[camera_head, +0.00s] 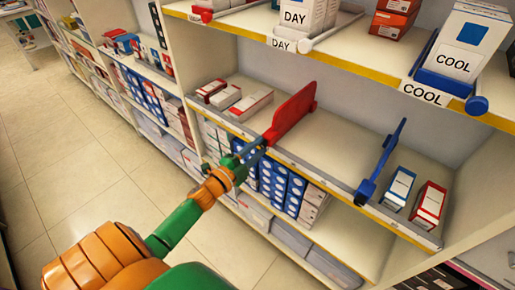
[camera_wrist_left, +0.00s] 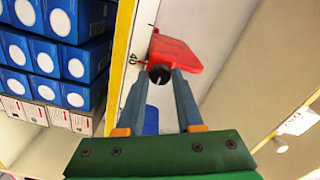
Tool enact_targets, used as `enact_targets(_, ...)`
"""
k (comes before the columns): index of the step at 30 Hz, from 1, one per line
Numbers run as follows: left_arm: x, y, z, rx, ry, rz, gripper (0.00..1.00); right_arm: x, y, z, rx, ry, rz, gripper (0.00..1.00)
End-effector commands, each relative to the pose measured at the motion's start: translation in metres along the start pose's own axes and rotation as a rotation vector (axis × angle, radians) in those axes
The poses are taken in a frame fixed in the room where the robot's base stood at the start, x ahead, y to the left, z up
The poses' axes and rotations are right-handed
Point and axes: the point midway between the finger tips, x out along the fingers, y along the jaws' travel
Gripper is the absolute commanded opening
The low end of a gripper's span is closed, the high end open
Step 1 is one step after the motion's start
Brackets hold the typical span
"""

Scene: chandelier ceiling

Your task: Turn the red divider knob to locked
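The red divider (camera_head: 292,115) stands upright on the middle shelf, its front end at the shelf edge. It also shows in the left wrist view (camera_wrist_left: 178,52). Its dark round knob (camera_wrist_left: 159,74) has a light mark pointing roughly downward in that view. My left gripper (camera_head: 266,143) reaches the front end of the divider. In the left wrist view its two fingertips (camera_wrist_left: 160,80) lie on either side of the knob and appear to touch it. In the head view the fingers hide the knob. My right gripper is out of view.
A blue divider (camera_head: 383,165) stands further right on the same shelf, beside blue and red boxes (camera_head: 429,204). Small boxes (camera_head: 250,104) lie left of the red divider. Blue-and-white boxes (camera_head: 273,181) fill the shelf below. The upper shelf (camera_head: 345,50) overhangs. The tiled floor (camera_head: 75,160) is open.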

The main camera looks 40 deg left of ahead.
Motion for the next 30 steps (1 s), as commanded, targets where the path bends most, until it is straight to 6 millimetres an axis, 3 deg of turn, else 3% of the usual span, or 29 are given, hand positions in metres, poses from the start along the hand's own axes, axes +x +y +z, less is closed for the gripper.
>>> enact_targets(1,0.000,0.000,0.000,0.000,0.000,0.000,0.51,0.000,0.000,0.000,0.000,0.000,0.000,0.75)
enact_targets(3,0.000,0.000,0.000,0.000,0.000,0.000,0.62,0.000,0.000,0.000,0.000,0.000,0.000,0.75)
enact_targets(12,-0.003,0.000,0.000,-0.001,0.001,0.000,0.62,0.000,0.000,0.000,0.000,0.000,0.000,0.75)
enact_targets(22,-0.062,0.002,0.001,-0.002,-0.001,0.002,0.62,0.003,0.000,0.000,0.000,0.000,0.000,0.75)
enact_targets(30,-0.071,0.000,0.000,-0.001,0.001,-0.001,0.62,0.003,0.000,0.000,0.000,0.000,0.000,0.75)
